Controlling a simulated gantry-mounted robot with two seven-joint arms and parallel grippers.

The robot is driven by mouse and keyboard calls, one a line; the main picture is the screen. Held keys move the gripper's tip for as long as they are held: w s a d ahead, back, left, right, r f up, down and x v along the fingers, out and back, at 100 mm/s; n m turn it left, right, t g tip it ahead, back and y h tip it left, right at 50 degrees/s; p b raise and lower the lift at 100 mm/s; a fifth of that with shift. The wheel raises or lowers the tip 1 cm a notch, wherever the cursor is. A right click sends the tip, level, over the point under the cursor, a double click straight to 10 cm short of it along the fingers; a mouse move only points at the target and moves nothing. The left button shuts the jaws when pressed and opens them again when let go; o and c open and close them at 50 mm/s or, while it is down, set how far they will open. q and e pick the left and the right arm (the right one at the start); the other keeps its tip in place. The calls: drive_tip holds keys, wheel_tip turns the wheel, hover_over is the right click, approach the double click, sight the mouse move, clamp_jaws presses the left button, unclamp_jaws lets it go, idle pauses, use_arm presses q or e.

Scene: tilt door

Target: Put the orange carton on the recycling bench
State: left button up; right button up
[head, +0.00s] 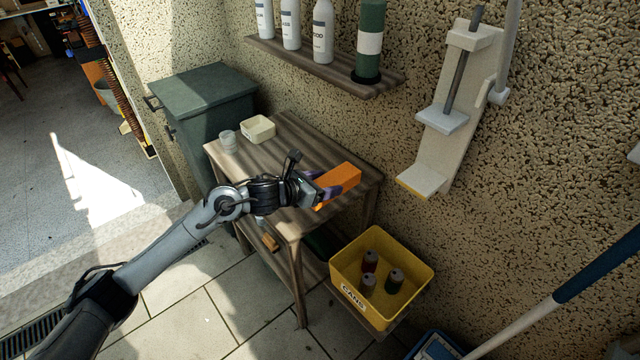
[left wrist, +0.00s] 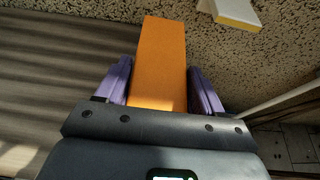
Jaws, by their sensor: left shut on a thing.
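The orange carton (head: 340,182) is between the purple fingers of my left gripper (head: 328,192), which is shut on it. In the left wrist view the carton (left wrist: 160,62) points away from the gripper (left wrist: 164,88), with a finger on each side. The recycling bench (head: 290,135) is the wooden table against the wall. The carton and gripper are over its front right part. I cannot tell whether the carton touches the bench top. My right gripper is not in view.
A cream tub (head: 258,129) and a clear jar (head: 228,141) stand on the bench's far left part. A yellow cans bin (head: 381,270) holds several cans below right. A shelf (head: 325,68) with bottles and a wall-mounted crusher (head: 445,120) are above. The bench's middle is clear.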

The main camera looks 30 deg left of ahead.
use_arm(q)
drive_tip(key=o, duration=0.4)
drive_tip(key=c, duration=0.4)
drive_tip(key=shift+r, duration=0.1)
